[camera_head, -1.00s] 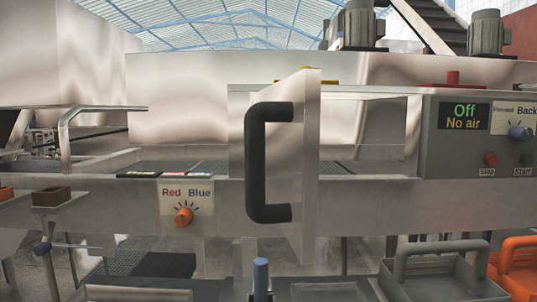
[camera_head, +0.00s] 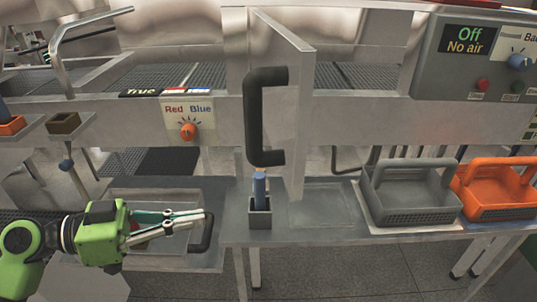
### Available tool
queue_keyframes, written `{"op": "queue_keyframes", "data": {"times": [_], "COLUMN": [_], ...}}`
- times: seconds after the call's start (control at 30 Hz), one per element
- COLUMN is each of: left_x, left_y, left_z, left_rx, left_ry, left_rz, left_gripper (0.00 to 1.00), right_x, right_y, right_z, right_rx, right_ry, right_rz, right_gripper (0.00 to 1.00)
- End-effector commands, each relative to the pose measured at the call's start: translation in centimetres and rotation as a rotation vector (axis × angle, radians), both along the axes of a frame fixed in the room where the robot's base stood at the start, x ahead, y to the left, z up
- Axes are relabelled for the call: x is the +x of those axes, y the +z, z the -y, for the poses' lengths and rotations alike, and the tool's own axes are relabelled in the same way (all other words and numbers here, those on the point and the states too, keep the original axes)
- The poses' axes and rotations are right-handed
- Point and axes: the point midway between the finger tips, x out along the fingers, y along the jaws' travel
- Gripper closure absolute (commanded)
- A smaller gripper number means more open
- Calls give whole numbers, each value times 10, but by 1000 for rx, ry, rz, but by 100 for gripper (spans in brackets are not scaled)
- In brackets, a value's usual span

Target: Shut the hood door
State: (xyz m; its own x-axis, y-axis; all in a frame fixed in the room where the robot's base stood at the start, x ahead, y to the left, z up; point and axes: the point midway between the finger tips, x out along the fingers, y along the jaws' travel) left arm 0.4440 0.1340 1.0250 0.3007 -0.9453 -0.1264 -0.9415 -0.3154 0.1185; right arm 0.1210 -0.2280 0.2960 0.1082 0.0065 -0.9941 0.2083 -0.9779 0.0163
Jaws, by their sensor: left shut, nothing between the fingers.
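The hood door (camera_head: 294,90) is a metal panel with a large black handle (camera_head: 265,118). It stands open, swung out toward me, and I see it nearly edge-on at the middle of the view. My left gripper (camera_head: 204,217) is low at the left, below and left of the door handle and well apart from it. Its fingers are shut with nothing between them and point right. My right gripper is not in view.
Near the left fingertips is a small dark handle (camera_head: 207,235) on a tray at the ledge. A blue-topped object stands in a grey holder (camera_head: 260,217) below the door. A grey basket (camera_head: 412,195) and an orange basket (camera_head: 497,190) stand at right. A Red/Blue dial (camera_head: 188,131) is left of the door.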

Motion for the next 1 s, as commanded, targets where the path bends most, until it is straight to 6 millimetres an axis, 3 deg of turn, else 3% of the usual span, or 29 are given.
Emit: {"op": "queue_keyframes", "data": {"times": [0.03, 0.1, 0.23, 0.47, 1.0], "left_x": [-9, -20, -34, -34, -16], "left_y": [36, 64, 92, 98, 99], "left_z": [0, 1, 1, 20, 121], "left_rx": [-22, -53, -86, -96, -97], "left_ry": [-40, -86, -134, -146, -145], "left_rz": [48, 95, 143, 149, 145], "left_gripper": [100, 100, 100, 100, 100], "right_x": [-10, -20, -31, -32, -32], "right_y": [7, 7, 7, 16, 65], "right_z": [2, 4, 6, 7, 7], "right_rx": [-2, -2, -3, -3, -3], "right_ry": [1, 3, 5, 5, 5], "right_rz": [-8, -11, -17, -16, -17], "right_gripper": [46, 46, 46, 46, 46]}}
